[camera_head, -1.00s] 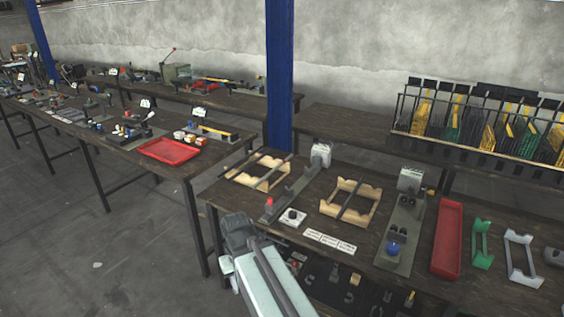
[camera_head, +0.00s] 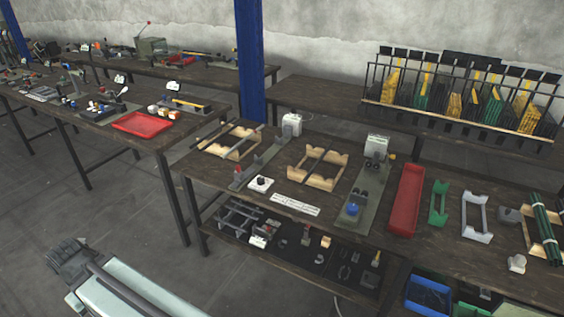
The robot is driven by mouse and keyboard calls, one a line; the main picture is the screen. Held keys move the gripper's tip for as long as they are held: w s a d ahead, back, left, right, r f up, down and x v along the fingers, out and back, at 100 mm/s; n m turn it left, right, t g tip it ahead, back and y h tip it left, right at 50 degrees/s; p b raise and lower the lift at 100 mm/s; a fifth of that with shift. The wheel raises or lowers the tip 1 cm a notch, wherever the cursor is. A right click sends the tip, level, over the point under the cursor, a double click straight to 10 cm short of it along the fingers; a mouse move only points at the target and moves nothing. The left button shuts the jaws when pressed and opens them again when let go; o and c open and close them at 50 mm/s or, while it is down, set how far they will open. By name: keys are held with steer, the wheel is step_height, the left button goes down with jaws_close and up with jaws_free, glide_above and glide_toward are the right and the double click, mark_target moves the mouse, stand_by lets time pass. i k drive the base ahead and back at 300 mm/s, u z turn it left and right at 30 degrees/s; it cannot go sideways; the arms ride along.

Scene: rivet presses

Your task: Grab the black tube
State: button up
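A dark tube (camera_head: 212,137) lies slanted along the left side of a wooden cradle (camera_head: 243,150) on the near right bench. Another dark bar seems to lie along the cradle's other side. A second wooden cradle (camera_head: 326,184) stands to its right; whether a tube lies in it is hard to tell. My gripper (camera_head: 70,258) is at the lower left, over the floor and well apart from the bench and cradles. My pale arm runs from it to the bottom edge. The fingers are too small and dark to read, and I see no clear tube in them.
The near bench (camera_head: 265,217) also carries a red tray (camera_head: 405,200), green and white holders, presses and dark green tubes (camera_head: 545,228) at the right. A lower shelf holds tools. A blue post (camera_head: 249,62) stands behind. Open floor (camera_head: 60,190) lies at the left.

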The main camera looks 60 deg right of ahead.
mark_target(306, 178)
steer(key=u, duration=0.7)
steer(key=i, duration=2.3)
steer(key=z, duration=3.35)
steer(key=i, duration=1.05)
steer(key=u, duration=0.1)
